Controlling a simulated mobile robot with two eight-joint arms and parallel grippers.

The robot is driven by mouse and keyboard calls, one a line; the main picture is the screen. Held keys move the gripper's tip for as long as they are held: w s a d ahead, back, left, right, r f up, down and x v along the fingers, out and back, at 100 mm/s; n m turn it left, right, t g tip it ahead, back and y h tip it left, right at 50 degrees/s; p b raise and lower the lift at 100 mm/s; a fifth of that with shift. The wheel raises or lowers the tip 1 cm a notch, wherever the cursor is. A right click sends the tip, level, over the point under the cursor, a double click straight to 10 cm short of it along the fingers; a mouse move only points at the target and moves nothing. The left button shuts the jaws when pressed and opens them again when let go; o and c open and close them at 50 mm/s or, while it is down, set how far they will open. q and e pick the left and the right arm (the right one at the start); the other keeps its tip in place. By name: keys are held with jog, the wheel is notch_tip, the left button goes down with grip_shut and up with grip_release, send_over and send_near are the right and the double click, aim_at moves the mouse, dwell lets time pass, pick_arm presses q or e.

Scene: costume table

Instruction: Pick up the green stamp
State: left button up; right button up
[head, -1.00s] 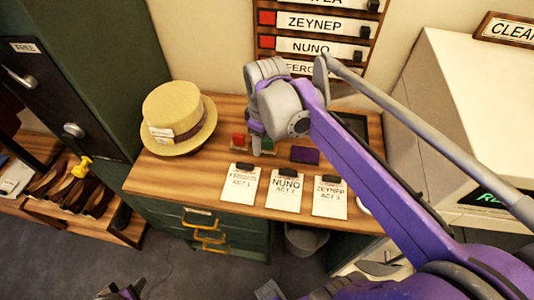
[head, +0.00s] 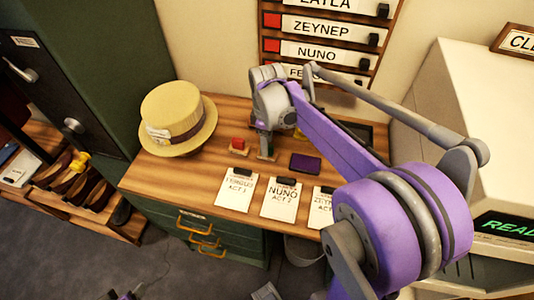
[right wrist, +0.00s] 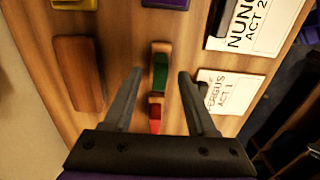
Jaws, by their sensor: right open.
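The green stamp (right wrist: 160,72) stands on the wooden tabletop in the right wrist view, a green block with a wooden part at its end. My right gripper (right wrist: 160,76) is open, with one finger on each side of the green stamp and visible gaps to both. I cannot tell how far above the tabletop the fingertips are. In the head view my right gripper (head: 265,145) mostly hides the green stamp. A red stamp (head: 238,143) stands just left of it; it also shows in the right wrist view (right wrist: 155,118). Only a small dark purple part of my left arm shows at the bottom edge.
A straw hat (head: 175,115) sits at the left of the table. A purple pad (head: 305,164) lies right of the gripper. Paper cards with black clips, such as the Nuno card (head: 280,203), lie along the front. A wooden block (right wrist: 78,75) lies beside the stamps.

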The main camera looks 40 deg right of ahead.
jog(key=shift+f, duration=0.9)
grip_shut()
